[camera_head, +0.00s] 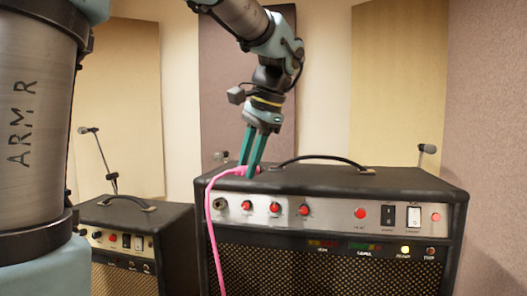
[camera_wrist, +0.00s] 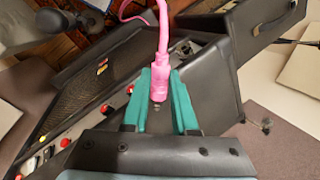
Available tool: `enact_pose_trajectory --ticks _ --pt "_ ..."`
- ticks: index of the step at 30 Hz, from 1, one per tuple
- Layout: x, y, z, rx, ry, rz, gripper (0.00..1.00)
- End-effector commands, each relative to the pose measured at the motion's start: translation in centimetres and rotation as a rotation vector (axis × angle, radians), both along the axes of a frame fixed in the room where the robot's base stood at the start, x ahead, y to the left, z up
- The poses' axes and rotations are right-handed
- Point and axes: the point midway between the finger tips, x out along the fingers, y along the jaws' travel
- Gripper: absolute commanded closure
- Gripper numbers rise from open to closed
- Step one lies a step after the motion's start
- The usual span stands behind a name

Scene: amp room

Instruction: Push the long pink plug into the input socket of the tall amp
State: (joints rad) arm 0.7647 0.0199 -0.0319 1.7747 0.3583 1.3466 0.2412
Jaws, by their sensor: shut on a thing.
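The tall amp (camera_head: 330,240) stands at the centre right in the head view, with its control panel facing me. Its input socket (camera_head: 220,204) is the dark round hole at the left end of the panel, and it looks empty. My gripper (camera_head: 248,168) is above the amp's top left, pointing down and shut on the pink plug (camera_wrist: 158,82). In the wrist view the plug sits between the green fingers. A pink cable (camera_head: 211,225) runs from it down past the amp's front left. The plug's tip is hard to make out.
A shorter amp (camera_head: 140,218) stands to the left. The tall amp has a raised carry handle (camera_head: 318,158) on top, and red knobs (camera_head: 274,207) and switches (camera_head: 387,217) on its panel. Microphones on stands (camera_head: 427,149) are behind. The space before the panel looks clear apart from the cable.

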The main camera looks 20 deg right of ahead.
Motion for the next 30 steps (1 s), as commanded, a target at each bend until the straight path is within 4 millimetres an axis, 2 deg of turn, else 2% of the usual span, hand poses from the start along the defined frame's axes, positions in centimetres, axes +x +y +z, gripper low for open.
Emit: enact_pose_trajectory --ticks 1,12,18,23,30 --pt "-0.5 0.8 -0.9 0.022 -0.021 0.041 1.00" --pt "-4.1 7.8 -5.7 0.264 -0.188 0.404 1.00" --pt "-5.3 10.6 -6.9 0.364 -0.237 0.500 1.00" --pt "-5.5 11.2 -7.2 0.389 -0.248 0.520 1.00" --pt "-4.1 10.4 -7.5 0.390 -0.247 0.522 1.00"
